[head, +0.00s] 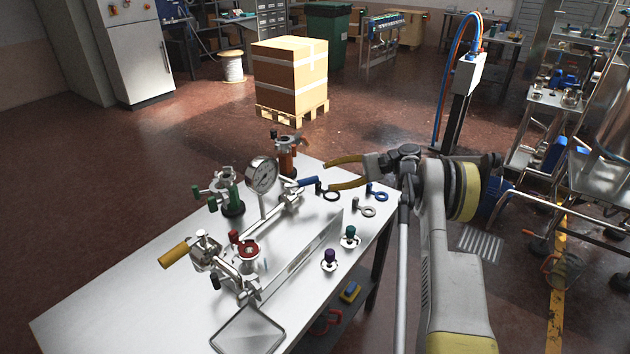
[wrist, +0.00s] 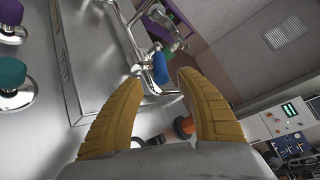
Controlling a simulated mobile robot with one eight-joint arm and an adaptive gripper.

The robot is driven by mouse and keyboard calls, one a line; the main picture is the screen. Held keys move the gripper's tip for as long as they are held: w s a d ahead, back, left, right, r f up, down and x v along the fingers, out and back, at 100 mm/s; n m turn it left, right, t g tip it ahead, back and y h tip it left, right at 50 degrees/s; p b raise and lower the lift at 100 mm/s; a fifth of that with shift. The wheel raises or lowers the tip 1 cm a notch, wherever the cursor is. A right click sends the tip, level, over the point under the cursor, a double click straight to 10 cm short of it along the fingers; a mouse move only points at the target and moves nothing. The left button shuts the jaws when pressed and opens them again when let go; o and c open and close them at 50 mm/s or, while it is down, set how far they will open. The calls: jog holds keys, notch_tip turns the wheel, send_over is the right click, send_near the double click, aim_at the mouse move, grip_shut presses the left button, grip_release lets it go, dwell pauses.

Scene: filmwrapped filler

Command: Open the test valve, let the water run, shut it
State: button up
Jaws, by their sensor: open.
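A metal pipe assembly with a round pressure gauge (head: 262,174) stands on the steel table (head: 120,305). A blue lever handle (head: 308,182) sticks out at its far right end, and a yellow lever handle (head: 174,254) at its near left end. A red handwheel (head: 248,250) sits near the front. I cannot tell which is the test valve. My gripper (head: 329,175), with yellow fingers, is open at the table's far right edge. In the wrist view the blue handle (wrist: 163,59) shows beyond and between the open fingertips (wrist: 160,78), apart from them. No water is visible.
A green valve (head: 230,192) and an orange-red one (head: 287,155) stand behind the pipe. A tray (head: 248,331) lies at the front. The left front tabletop is clear.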

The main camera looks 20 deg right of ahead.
aim_at(315, 181)
jog(key=v, duration=0.5)
jog(key=shift+d, duration=0.2)
dwell(2.7)
jog(key=s+a+t+h+p, duration=0.1)
jog(key=t, duration=0.1)
jog(key=s+a+t+h+p, duration=0.1)
jog(key=t, duration=0.1)
jog(key=s+a+t+h+p, duration=0.1)
jog(key=t, duration=0.1)
jog(key=shift+s+a+f, duration=0.25)
jog(key=shift+a+f, duration=0.05)
jog(key=shift+f, duration=0.1)
jog(key=shift+a+f, duration=0.1)
jog(key=shift+a, duration=0.15)
jog(key=b+x, duration=0.3)
jog(key=x, duration=0.6)
jog(key=shift+w+a+f, duration=0.1)
jog(key=shift+w, duration=0.25)
jog(key=shift+w+a, duration=0.25)
jog(key=shift+w, duration=0.05)
